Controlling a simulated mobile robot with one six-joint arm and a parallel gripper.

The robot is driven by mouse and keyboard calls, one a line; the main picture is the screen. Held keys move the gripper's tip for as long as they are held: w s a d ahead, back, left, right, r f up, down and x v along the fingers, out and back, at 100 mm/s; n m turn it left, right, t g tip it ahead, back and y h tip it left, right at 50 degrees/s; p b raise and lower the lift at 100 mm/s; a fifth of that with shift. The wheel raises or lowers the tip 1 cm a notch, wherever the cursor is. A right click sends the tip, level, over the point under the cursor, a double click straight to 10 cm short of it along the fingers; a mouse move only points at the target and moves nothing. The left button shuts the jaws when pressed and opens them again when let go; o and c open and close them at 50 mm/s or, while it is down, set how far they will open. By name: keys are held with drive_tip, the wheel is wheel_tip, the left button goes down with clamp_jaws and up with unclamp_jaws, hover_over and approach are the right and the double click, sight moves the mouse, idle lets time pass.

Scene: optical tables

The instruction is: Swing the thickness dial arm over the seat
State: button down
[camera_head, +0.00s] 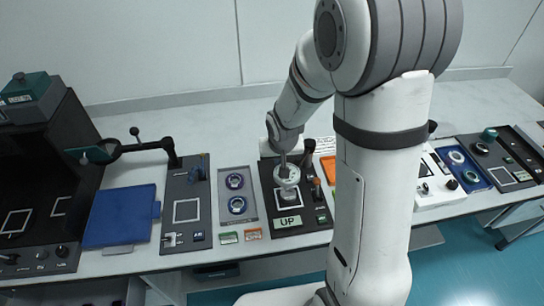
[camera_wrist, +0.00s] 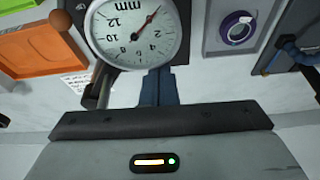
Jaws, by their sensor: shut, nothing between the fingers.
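The thickness dial (camera_head: 287,176) is a round white gauge on a dark station plate (camera_head: 268,188). It also fills the top of the wrist view (camera_wrist: 137,30), with black numbers, "mm" and a red needle. In the head view the dial overlaps the far part of a white-outlined square seat (camera_head: 289,204); its exact height and alignment over it are unclear. A sign (camera_head: 289,223) in front reads "UP". My gripper (camera_head: 284,160) points down just behind the dial. Its blue-grey fingers (camera_wrist: 160,86) are together and empty, close to the dial's edge; contact cannot be told.
A dark post (camera_head: 309,150) and an orange-topped peg (camera_head: 317,188) stand right of the dial. Farther left are another plate with a square (camera_head: 186,229) and a blue pad (camera_head: 120,215).

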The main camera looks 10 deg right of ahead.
drive_tip(key=shift+s+d, duration=0.3)
drive_tip(key=shift+s, duration=0.2)
drive_tip(key=shift+s+d+f, duration=0.1)
drive_tip(key=shift+s+f, duration=0.05)
drive_tip(key=shift+b, duration=0.3)
drive_tip(key=w+a+r+b, duration=0.2)
drive_tip(key=w, duration=0.2)
drive_tip(key=d+v, duration=0.1)
drive_tip(key=v, duration=0.7)
drive_tip(key=shift+d, duration=0.2)
drive_tip(key=shift+s+r, duration=0.15)
